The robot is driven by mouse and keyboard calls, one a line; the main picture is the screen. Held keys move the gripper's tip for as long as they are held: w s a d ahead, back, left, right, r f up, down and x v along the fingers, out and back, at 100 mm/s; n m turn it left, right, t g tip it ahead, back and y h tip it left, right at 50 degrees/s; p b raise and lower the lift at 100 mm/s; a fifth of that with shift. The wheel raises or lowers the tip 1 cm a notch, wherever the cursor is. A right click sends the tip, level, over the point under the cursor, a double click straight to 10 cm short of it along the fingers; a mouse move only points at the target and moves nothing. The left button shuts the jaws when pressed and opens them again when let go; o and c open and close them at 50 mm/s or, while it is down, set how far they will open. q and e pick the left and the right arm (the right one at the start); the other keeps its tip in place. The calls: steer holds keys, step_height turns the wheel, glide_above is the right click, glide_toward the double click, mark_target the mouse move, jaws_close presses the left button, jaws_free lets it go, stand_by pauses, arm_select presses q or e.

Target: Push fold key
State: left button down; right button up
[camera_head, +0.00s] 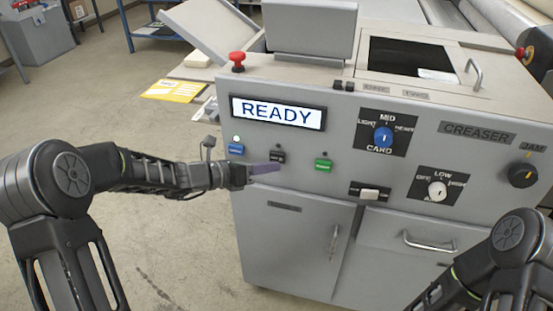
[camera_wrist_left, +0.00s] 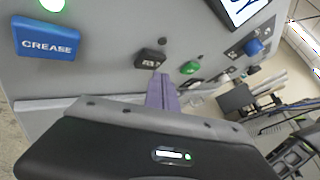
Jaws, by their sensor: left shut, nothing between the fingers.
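The fold key is most likely the small black key (camera_head: 278,157) on the machine's grey front panel, between a blue key and a green key. It also shows in the left wrist view (camera_wrist_left: 150,58), its lettering too small to read surely. My left gripper (camera_head: 268,168) is shut and empty, its purple fingers (camera_wrist_left: 162,90) pointing at the panel. The fingertips are just below the black key; I cannot tell whether they touch it. The right arm shows at the lower right, but its gripper is out of view.
The blue CREASE key (camera_wrist_left: 46,40) has a lit lamp (camera_head: 236,138) above it. The green key (camera_head: 323,165) is close on the right. The display (camera_head: 278,112) reads READY. A red button (camera_head: 237,58) stands on top. Open floor lies to the left.

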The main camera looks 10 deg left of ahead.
arm_select(q)
steer(key=shift+w, duration=0.1)
steer(key=shift+w, duration=0.35)
steer(key=shift+w, duration=0.3)
stand_by(0.6)
steer(key=shift+s, duration=0.75)
steer(key=s, duration=0.6)
steer(key=shift+a, duration=0.2)
stand_by(0.4)
